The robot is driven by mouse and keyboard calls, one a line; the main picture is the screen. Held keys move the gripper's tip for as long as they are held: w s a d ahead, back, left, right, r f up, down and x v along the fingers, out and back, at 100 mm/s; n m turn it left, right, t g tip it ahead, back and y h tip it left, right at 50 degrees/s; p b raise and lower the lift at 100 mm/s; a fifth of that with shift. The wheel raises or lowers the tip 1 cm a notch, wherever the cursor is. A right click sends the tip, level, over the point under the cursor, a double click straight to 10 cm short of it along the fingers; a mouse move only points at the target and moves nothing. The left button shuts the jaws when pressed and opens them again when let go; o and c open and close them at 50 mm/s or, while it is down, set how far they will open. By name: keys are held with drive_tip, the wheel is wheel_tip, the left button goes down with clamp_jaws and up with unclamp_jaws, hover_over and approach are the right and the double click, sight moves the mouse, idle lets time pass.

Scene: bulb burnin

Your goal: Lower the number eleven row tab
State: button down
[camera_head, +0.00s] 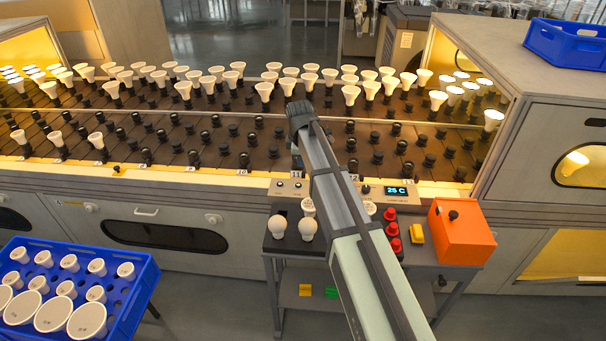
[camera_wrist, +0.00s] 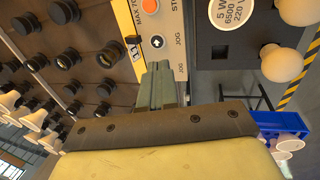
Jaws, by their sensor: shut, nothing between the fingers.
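The number eleven row tab (camera_head: 297,175) is a small white plate on the front edge of the burn-in bench, above a small knobbed panel. In the wrist view a white numbered tab (camera_wrist: 135,48) sits on the yellow edge strip beside the JOG panel; its number is hard to read, and whether it is raised is unclear. My gripper (camera_wrist: 163,68) is shut and empty, its fingertips close to this tab and the panel edge. Whether they touch it cannot be told. In the head view my arm hides the gripper.
Sockets and white bulbs (camera_head: 264,90) fill the bench. A control panel with a 25 C display (camera_head: 397,190) is at the front. A small cart holds bulbs (camera_head: 277,226), red parts (camera_head: 393,236) and an orange box (camera_head: 461,232). A blue crate (camera_head: 130,292) of bulbs stands lower left.

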approach(298, 176)
drive_tip(key=s+f, duration=0.1)
drive_tip(key=s, duration=0.1)
drive_tip(key=s+d+f, duration=0.2)
drive_tip(key=s, duration=0.1)
drive_tip(key=shift+s+d+f, duration=0.1)
drive_tip(key=shift+s+d, duration=0.05)
drive_tip(key=shift+s, duration=0.25)
drive_tip(key=shift+w+f, duration=0.2)
drive_tip(key=shift+w, duration=0.4)
drive_tip(key=shift+w+f, duration=0.15)
drive_tip(key=shift+w, duration=0.45)
drive_tip(key=shift+w+f, duration=0.25)
drive_tip(key=shift+w, duration=0.45)
